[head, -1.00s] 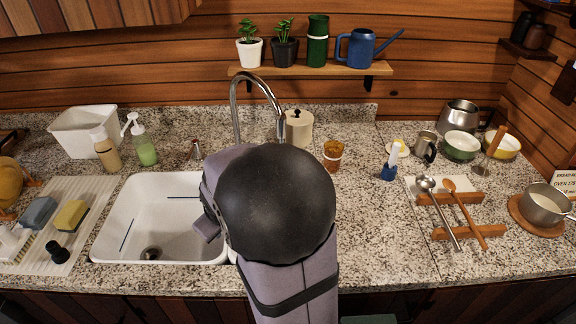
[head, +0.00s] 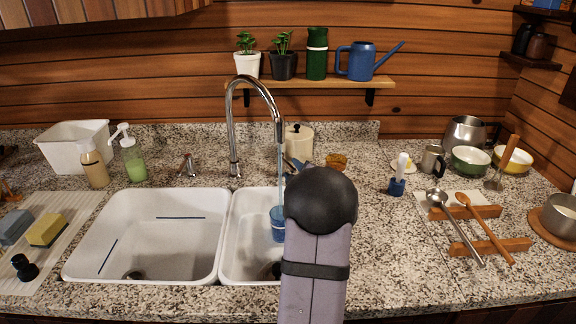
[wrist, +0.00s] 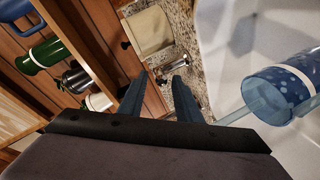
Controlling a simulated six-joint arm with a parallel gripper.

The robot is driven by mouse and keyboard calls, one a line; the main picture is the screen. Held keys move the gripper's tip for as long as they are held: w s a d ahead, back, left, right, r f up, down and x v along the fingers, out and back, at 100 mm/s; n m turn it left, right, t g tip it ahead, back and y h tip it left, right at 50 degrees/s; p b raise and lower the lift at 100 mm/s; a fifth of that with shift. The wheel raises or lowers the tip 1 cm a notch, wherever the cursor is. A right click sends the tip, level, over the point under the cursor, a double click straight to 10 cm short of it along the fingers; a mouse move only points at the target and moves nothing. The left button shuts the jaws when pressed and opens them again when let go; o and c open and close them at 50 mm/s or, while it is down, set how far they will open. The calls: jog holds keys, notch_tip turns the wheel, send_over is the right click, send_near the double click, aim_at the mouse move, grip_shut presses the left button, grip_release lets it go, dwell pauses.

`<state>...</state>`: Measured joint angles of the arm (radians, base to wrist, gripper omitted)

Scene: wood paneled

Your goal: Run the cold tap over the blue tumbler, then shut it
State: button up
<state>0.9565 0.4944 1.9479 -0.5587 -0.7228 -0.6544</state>
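The blue tumbler (head: 278,226) stands upright in the right sink basin, under the spout of the chrome tap (head: 233,120). A thin stream of water (head: 280,175) runs from the spout down to the tumbler. The tumbler (wrist: 285,95) and stream (wrist: 235,114) also show at the right of the wrist view. My gripper (head: 292,165) is behind the right basin, partly hidden by my arm. In the wrist view my gripper (wrist: 161,78) is open, its two dark fingers apart. A small metal handle, apparently the cold one (wrist: 172,68), is just beyond the fingertips; contact is unclear.
A handle with a red mark (head: 187,164) stands left of the spout. A beige canister (head: 299,142) is close behind my gripper. An amber cup (head: 337,161) is to its right. A shelf (head: 310,83) with plants hangs above. The left basin (head: 165,235) is empty.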

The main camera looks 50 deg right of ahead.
jog(key=shift+p+x, duration=0.95)
jog(key=shift+x, duration=2.6)
jog(key=shift+a+f, duration=0.1)
jog(key=shift+c, duration=0.7)
grip_shut()
